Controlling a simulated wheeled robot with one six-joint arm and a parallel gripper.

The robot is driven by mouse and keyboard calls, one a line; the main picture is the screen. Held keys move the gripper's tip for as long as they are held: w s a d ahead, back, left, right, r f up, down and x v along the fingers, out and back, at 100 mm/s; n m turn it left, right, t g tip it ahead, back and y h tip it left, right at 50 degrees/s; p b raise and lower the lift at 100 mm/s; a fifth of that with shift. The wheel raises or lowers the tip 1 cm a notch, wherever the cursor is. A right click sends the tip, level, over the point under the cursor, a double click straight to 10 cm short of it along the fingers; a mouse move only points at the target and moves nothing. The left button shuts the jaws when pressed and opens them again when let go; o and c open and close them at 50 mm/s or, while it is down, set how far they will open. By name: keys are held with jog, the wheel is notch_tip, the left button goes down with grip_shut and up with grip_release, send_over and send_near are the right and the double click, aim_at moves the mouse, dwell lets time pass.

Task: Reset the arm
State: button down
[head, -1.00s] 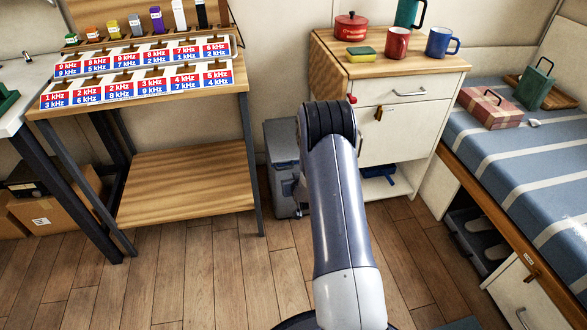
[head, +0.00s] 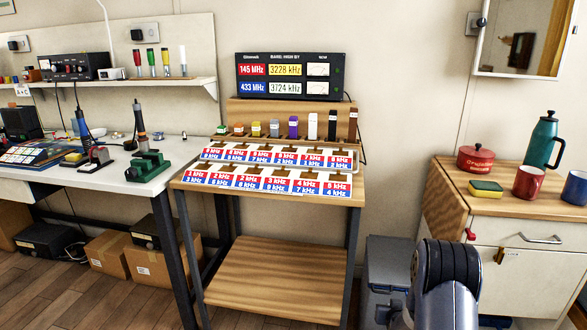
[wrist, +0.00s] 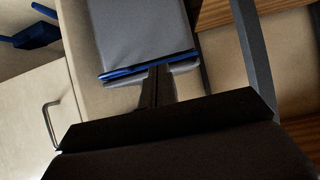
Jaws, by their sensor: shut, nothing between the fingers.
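My arm rises into the lower right of the head view, with its dark rounded joint uppermost; the fingers do not show there. In the wrist view my gripper (wrist: 158,85) is a dark shape pointing up the picture, its fingers together and holding nothing. Beyond the fingertips in that view is a grey bin (wrist: 140,35) with a blue edge; the gripper overlaps it in the picture, and I cannot tell the gap between them. The same grey bin (head: 390,262) stands on the floor between the wooden table and the white cabinet in the head view.
The wooden table (head: 275,278) bears labelled cubby strips (head: 265,182), several coloured blocks and a radio display (head: 290,76). A white workbench (head: 120,182) is at left. The cabinet (head: 525,270) at right bears a red pot (head: 476,159), mugs and a green jug (head: 543,142).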

aim_at(390, 294)
jog(key=shift+w+d+r+b, duration=0.1)
jog(key=shift+w+d+b, duration=0.1)
jog(key=shift+w, duration=0.7)
jog(key=shift+w+d+r+b, duration=0.1)
jog(key=shift+w+d+b, duration=0.1)
jog(key=shift+w, duration=0.75)
jog(key=shift+w+d+b, duration=0.2)
jog(key=shift+w, duration=0.7)
jog(key=shift+r, duration=0.1)
